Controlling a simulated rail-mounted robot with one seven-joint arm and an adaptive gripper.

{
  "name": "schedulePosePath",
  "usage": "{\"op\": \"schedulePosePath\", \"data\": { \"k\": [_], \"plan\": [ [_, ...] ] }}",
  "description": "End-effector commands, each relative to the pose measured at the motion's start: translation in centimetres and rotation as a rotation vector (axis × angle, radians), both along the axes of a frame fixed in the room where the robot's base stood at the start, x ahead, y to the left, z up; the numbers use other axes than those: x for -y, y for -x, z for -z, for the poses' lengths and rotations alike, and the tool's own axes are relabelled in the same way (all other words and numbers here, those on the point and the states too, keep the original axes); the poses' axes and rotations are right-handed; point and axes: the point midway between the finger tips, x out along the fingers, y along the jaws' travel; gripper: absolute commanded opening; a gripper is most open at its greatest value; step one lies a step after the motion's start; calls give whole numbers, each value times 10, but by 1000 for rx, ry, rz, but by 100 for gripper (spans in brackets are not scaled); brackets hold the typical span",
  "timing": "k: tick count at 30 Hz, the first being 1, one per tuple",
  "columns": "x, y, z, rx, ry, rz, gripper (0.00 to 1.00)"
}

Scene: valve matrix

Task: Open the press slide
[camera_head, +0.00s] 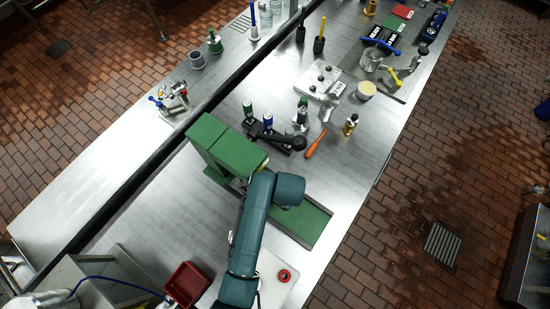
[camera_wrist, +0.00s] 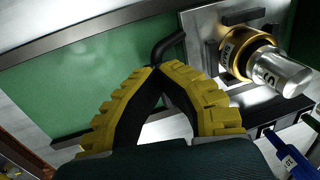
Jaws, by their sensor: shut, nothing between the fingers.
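The green press shows in the head view, with its tall block (camera_head: 225,145) left of my teal arm and its long green base (camera_head: 305,222) running out to the right under the arm. In the wrist view a metal plate (camera_wrist: 200,32), which may be the slide, lies on a green surface (camera_wrist: 85,85). A black bent handle (camera_wrist: 168,44) sticks out from the plate's left side. My gripper (camera_wrist: 160,72) is shut and empty, its yellow-ridged fingertips just below the handle; I cannot tell whether they touch it. In the head view my arm hides the gripper and the slide.
A brass-and-steel cylinder (camera_wrist: 262,62) sits on the plate between dark blocks, close right of my fingers. A red bin (camera_head: 187,284) is at front left.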

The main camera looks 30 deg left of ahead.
Motion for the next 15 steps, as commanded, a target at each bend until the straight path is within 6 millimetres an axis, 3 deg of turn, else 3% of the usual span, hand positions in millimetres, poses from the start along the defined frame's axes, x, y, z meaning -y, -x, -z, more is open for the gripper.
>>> {"op": "schedulePosePath", "data": {
  "k": [10, 15],
  "plan": [
    [3, 4, 3, -7, 2, -10, 1],
    [3, 4, 4, -7, 2, -10, 34]
  ]
}}
